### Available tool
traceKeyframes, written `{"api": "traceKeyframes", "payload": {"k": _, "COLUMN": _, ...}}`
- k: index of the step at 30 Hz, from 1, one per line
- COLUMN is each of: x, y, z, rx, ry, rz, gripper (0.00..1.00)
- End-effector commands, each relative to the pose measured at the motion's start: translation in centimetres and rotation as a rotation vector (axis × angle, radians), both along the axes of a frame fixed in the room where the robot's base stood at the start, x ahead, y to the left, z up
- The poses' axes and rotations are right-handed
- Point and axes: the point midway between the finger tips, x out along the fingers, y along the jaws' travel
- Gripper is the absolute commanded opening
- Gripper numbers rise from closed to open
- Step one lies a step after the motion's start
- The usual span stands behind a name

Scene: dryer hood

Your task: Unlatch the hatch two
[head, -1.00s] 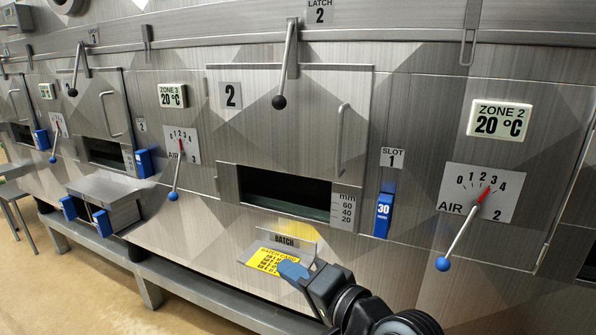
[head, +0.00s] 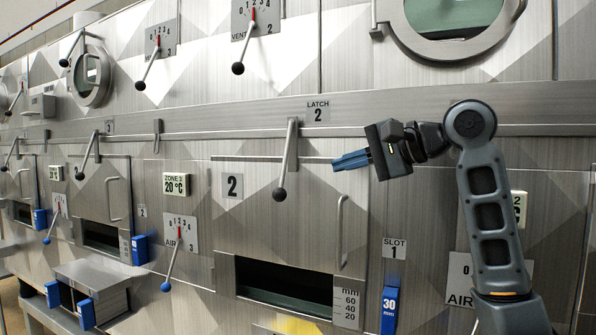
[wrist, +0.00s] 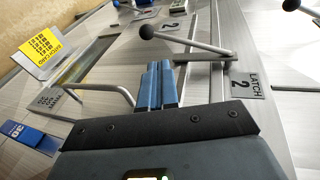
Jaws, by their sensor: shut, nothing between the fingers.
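The hatch two latch lever (head: 286,162) is a metal rod with a black ball at its lower end. It hangs down over the top edge of hatch two (head: 262,207), just below the LATCH 2 label (head: 317,111). In the wrist view the lever (wrist: 190,42) and its ball (wrist: 147,32) lie beyond the fingertips, and the label (wrist: 247,86) is at the right. My gripper (head: 336,164) has blue fingers, is shut and empty, and points left to the right of the lever, apart from it. It also shows in the wrist view (wrist: 158,68).
The hatch's door handle (head: 341,232) is below my gripper. A rail (head: 400,116) runs above the hatch. A round window (head: 450,20) is at upper right. A yellow batch card (wrist: 44,58) shows in the wrist view.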

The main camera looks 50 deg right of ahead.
Motion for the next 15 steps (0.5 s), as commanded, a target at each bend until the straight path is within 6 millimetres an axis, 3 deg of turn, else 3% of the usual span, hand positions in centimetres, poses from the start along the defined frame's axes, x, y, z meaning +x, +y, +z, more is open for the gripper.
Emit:
{"api": "traceKeyframes", "payload": {"k": 4, "x": -1.3, "y": -0.8, "z": 1.9, "rx": -0.018, "ry": 0.049, "rz": -0.016, "gripper": 0.00}}
{"api": "traceKeyframes", "payload": {"k": 15, "x": -1.7, "y": -0.9, "z": 2.4, "rx": -0.020, "ry": 0.067, "rz": -0.019, "gripper": 0.00}}
